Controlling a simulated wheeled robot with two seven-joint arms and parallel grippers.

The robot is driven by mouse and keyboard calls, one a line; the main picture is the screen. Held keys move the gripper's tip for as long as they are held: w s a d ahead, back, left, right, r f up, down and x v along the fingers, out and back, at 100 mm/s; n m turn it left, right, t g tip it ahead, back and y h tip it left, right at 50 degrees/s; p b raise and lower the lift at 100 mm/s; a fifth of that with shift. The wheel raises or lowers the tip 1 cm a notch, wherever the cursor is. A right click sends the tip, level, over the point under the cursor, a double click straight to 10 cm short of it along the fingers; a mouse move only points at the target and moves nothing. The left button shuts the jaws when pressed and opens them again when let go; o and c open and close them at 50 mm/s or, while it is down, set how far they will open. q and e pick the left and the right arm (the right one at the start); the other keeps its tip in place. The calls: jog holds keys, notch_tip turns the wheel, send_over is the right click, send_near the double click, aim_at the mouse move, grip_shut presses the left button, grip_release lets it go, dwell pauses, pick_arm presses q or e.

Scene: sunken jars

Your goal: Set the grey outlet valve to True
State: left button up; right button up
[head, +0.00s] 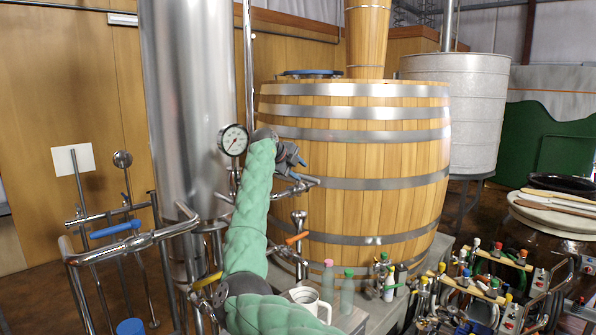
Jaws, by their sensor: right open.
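My right arm, in a green padded sleeve, reaches up from the bottom of the head view. Its dark gripper (293,159) is open and empty in front of the wooden barrel (370,155). Just below the fingers, a grey metal valve fitting (308,181) with a short bar sticks out before the barrel; it looks like the grey outlet valve. I see a gap between it and the fingers, but the depth is hard to judge. The arm hides part of its pipe. My left gripper is not in view.
A lower tap (299,217) and an orange handle (297,238) sit under the valve. A pressure gauge (233,140) and steel column (190,100) stand left. A blue-handled pipe rail (115,230) is at left.

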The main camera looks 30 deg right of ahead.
aim_at(310, 179)
jog(key=shift+d+f, duration=0.1)
jog(key=shift+x, duration=3)
jog(key=shift+d+f, duration=0.1)
jog(key=shift+w+d+f+b, duration=0.2)
jog(key=shift+d+f+b, duration=0.2)
jog(key=shift+d, duration=0.15)
